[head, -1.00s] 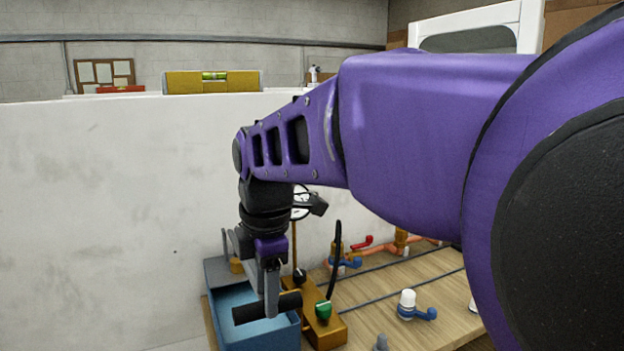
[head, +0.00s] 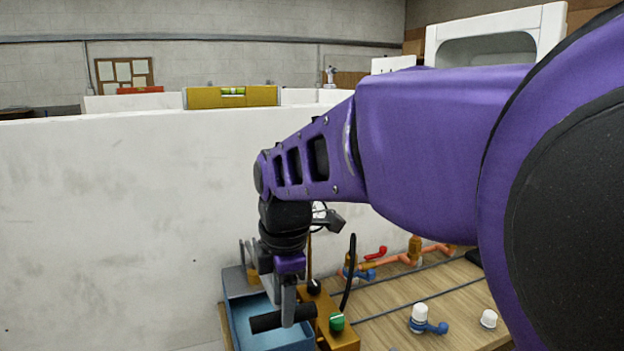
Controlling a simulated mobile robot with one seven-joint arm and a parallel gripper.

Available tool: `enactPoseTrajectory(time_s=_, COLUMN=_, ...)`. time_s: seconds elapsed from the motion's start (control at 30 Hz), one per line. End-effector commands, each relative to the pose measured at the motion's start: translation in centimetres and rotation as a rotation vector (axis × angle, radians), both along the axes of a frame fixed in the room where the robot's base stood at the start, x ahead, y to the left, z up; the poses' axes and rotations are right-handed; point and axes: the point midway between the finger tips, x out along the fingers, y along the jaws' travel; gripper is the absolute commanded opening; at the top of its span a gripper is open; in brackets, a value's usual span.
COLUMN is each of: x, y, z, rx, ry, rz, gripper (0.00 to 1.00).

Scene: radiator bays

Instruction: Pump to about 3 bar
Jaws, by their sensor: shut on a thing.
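The test pump has a blue tank (head: 240,325) at the lower middle. Its black bar handle (head: 264,323) lies low across the tank. My gripper (head: 289,317) points down and is shut on this handle, with handle showing on both sides of the fingers. A brass block (head: 347,340) with a green knob (head: 337,322) and a black knob (head: 314,286) stands at the tank's right side. A white gauge face (head: 319,211) is mostly hidden behind my wrist, so its reading cannot be told.
A wooden bench (head: 390,305) holds a white-capped blue valve (head: 420,315), a white cap (head: 489,318) and brass valves with red and blue levers along copper pipe. A black hose (head: 349,270) rises beside the block. A white wall (head: 120,220) stands close behind.

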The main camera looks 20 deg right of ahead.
Motion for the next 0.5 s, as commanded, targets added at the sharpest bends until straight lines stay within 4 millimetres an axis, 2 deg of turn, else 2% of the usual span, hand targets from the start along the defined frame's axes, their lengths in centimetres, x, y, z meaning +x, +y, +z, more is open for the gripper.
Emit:
enactPoseTrajectory(time_s=0.03, x=0.7, y=0.12, z=1.58, rx=0.0, ry=-0.025, rz=0.004, gripper=0.0)
enactPoseTrajectory(time_s=0.5, x=0.79, y=0.15, z=1.8, rx=-0.001, ry=-0.005, rz=0.007, gripper=0.0)
